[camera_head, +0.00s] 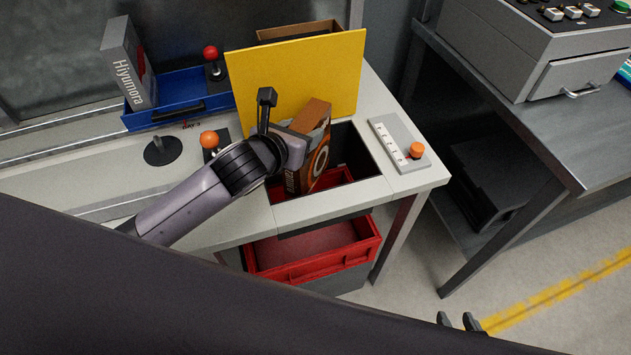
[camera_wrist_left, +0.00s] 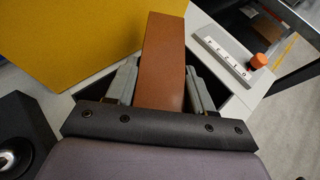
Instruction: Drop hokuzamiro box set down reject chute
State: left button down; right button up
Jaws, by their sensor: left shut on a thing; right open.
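A brown-orange box (camera_head: 317,152) with a white ring design and lettering on its side is held upright over the square opening (camera_head: 352,148) in the bench. Its lower part dips into the opening. I cannot read its name. My left gripper (camera_head: 297,148) is shut on the box. In the left wrist view the box's plain brown face (camera_wrist_left: 164,62) stands between the two grey fingers. A yellow flap (camera_head: 298,75) stands raised behind the opening. A red bin (camera_head: 317,262) sits below the opening. My right gripper (camera_head: 458,321) is open and empty at the bottom edge.
A grey box marked Hiyumora (camera_head: 128,62) stands at a blue tray (camera_head: 187,103) on the left. Levers with red (camera_head: 211,53) and orange (camera_head: 209,140) knobs rise nearby. A slider panel (camera_head: 400,143) lies right of the opening. A metal table (camera_head: 535,120) stands further right.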

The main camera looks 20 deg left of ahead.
pick_arm(q)
jog(key=shift+r, duration=0.15)
jog(key=shift+c, duration=1.7)
grip_release()
jog(key=shift+s, duration=0.15)
jog(key=v, duration=0.7)
